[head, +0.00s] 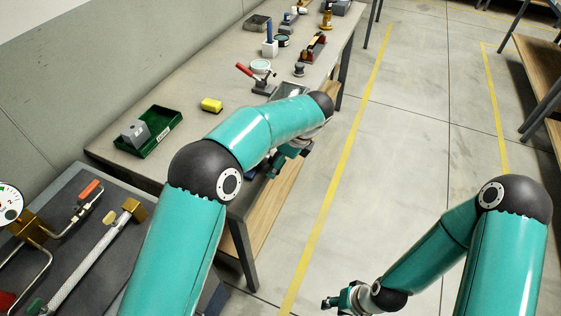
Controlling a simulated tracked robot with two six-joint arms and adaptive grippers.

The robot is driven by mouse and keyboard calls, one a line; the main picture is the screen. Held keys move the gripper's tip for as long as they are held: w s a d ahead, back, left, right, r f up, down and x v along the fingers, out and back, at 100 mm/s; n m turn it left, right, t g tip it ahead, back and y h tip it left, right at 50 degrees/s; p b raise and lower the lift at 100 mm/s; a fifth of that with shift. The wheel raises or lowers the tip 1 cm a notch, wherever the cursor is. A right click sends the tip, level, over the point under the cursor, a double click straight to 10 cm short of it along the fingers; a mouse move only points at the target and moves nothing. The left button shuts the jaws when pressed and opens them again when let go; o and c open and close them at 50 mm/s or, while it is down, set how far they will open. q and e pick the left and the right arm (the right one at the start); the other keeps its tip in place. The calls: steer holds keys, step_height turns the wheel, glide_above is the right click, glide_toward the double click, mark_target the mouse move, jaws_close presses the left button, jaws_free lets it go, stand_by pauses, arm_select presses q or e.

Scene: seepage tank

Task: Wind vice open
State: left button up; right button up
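I cannot make out the vice for certain. A small dark blue part (249,174) shows at the bench's front edge, beside my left arm, and it may belong to the vice. My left arm reaches over the bench and hides much of that area. My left gripper (275,167) points down at the bench's front edge, close to the blue part. Its fingers are small and partly hidden, so I cannot tell whether they hold anything. My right gripper (328,302) is low over the floor at the bottom of the picture, away from the bench, with nothing visible in it.
A gauge (10,203) stands at lower left. The floor (400,120) right of the bench is clear.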

arm_select(q)
steer(key=shift+x, duration=0.95)
